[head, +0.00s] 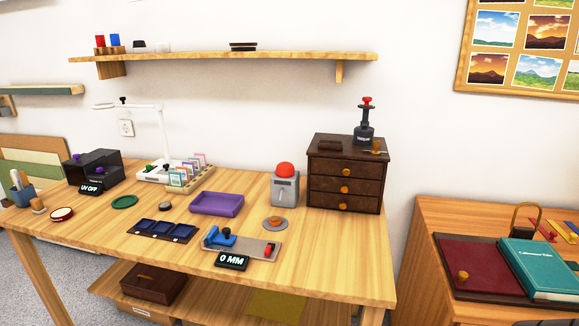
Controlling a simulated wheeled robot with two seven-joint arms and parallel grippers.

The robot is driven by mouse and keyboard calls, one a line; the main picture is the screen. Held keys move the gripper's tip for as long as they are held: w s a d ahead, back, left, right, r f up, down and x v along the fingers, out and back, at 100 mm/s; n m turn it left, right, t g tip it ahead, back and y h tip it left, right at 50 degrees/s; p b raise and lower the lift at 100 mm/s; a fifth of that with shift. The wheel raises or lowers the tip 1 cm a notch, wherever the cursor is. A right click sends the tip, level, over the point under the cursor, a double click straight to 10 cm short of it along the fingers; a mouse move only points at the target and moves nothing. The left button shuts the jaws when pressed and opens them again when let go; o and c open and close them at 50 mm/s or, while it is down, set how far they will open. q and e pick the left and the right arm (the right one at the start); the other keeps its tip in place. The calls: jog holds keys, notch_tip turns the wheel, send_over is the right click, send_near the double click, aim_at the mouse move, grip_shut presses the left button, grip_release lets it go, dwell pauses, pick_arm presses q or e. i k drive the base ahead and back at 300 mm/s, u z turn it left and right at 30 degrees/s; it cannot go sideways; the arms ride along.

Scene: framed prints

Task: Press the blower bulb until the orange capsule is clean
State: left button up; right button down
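A red dome-shaped bulb (285,169) sits on top of a grey box-like stand (285,190) towards the back right of the wooden table; it looks like the blower bulb. Just in front of the stand, a round grey disc (266,226) lies on the table. A small orange-brown piece (277,222) is on the disc and may be the orange capsule. It is too small to tell how clean it is. Neither of my grippers is in view, and nothing touches the bulb.
A dark drawer cabinet (344,185) stands right of the bulb. A purple tray (216,204) lies to its left. A slide gauge (240,243) with a "0 MM" display (231,262) lies in front. The table's front right (335,265) is clear.

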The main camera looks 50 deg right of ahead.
aim_at(283, 169)
jog(key=z, duration=1.1)
